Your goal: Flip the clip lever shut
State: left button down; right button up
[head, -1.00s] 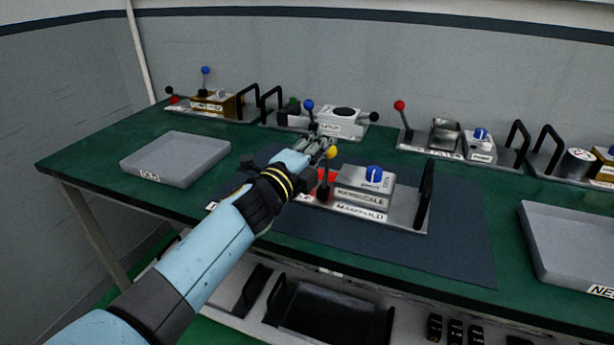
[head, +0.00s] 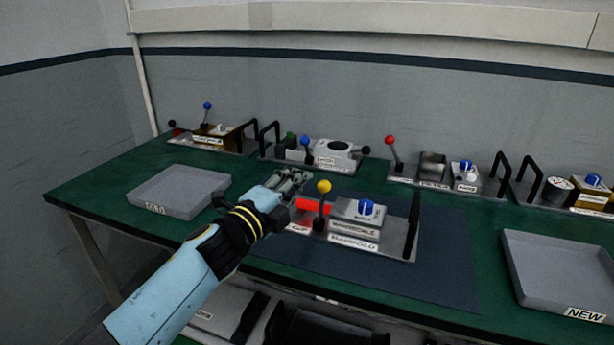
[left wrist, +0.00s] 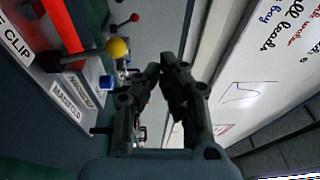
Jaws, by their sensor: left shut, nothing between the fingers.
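The manifold unit (head: 345,243) sits on a dark mat in the middle of the bench. At its left end is a red clip part (head: 313,205) with a lever topped by a yellow ball (head: 323,187). The lever stands roughly upright. In the left wrist view the yellow ball (left wrist: 117,47) and the "CLIP" label (left wrist: 15,40) are left of my fingers. My left gripper (head: 300,174) is shut and empty, just left of the ball and apart from it; its fingers show in the left wrist view (left wrist: 163,75). My right gripper is not in view.
A grey tray (head: 135,201) is on the left and a tray labelled "NEW" (head: 510,240) on the right. Several other lever units line the bench's back, including one with a red-ball lever (head: 390,140). The mat in front of the manifold (head: 400,285) is bare.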

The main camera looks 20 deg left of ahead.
pick_arm(q)
jog(key=s+a+r+p, duration=0.1)
jog(key=s+r, duration=0.2)
jog(key=s, duration=0.2)
jog(key=shift+s+a+p, duration=0.2)
jog(key=shift+p, duration=0.1)
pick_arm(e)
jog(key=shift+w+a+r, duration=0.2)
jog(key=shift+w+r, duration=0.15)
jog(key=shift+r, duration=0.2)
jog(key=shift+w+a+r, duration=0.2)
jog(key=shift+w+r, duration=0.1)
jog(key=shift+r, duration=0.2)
